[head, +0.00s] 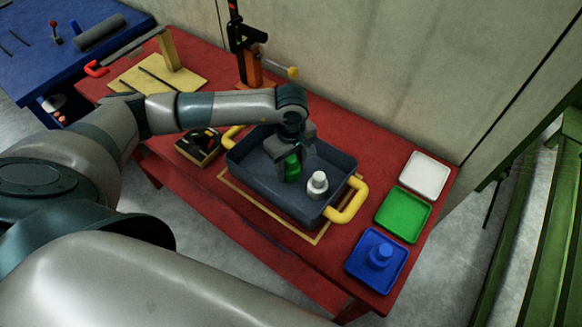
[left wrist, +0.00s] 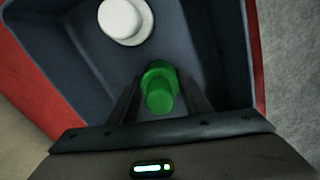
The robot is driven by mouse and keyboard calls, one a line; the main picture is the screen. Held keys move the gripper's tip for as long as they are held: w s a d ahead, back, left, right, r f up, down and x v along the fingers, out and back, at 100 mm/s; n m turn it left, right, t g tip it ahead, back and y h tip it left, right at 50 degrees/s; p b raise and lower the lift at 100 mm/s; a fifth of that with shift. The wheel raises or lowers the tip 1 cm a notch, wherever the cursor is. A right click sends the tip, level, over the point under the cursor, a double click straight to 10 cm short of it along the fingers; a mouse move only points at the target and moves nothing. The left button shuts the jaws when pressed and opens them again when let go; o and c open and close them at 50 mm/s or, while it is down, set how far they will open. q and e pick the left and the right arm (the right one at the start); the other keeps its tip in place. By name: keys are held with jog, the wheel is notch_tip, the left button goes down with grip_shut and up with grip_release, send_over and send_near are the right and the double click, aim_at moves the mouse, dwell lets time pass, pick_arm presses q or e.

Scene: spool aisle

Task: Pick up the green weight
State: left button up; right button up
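The green weight (head: 292,168) is inside the dark blue-grey bin on the red table. In the left wrist view the green weight (left wrist: 159,88) shows its round knob toward the camera. My left gripper (head: 294,157) reaches down into the bin from above. Its two fingers stand on either side of the weight, with a small gap beside the knob in the left wrist view (left wrist: 161,84). Contact with the wider base is hard to tell. The fingers partly hide the weight in the head view. My right gripper is not in view.
A white weight (head: 317,183) stands beside the green one in the bin (head: 256,182), which has yellow handles. White (head: 425,173), green (head: 403,216) and blue (head: 361,262) trays line the right side; a blue weight (head: 380,254) is on the blue tray. An orange-and-black tool stand (head: 248,55) is behind.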

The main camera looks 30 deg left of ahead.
aim_at(292, 159)
pick_arm(q)
jog(key=c, duration=0.5)
jog(key=shift+c, duration=0.7)
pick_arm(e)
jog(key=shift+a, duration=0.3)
pick_arm(q)
jog(key=shift+w+r+b, duration=0.1)
jog(key=shift+r+b, duration=0.55)
jog(key=shift+r, duration=0.2)
jog(key=shift+d+r+b, duration=0.2)
jog(key=shift+r+b, duration=0.55)
jog(key=shift+r, duration=0.45)
jog(key=s+d+r+b, duration=0.3)
jog(key=s+d+r, duration=0.4)
jog(key=s+d, duration=0.1)
jog(key=shift+d+b, duration=0.15)
jog(key=shift+b, duration=0.2)
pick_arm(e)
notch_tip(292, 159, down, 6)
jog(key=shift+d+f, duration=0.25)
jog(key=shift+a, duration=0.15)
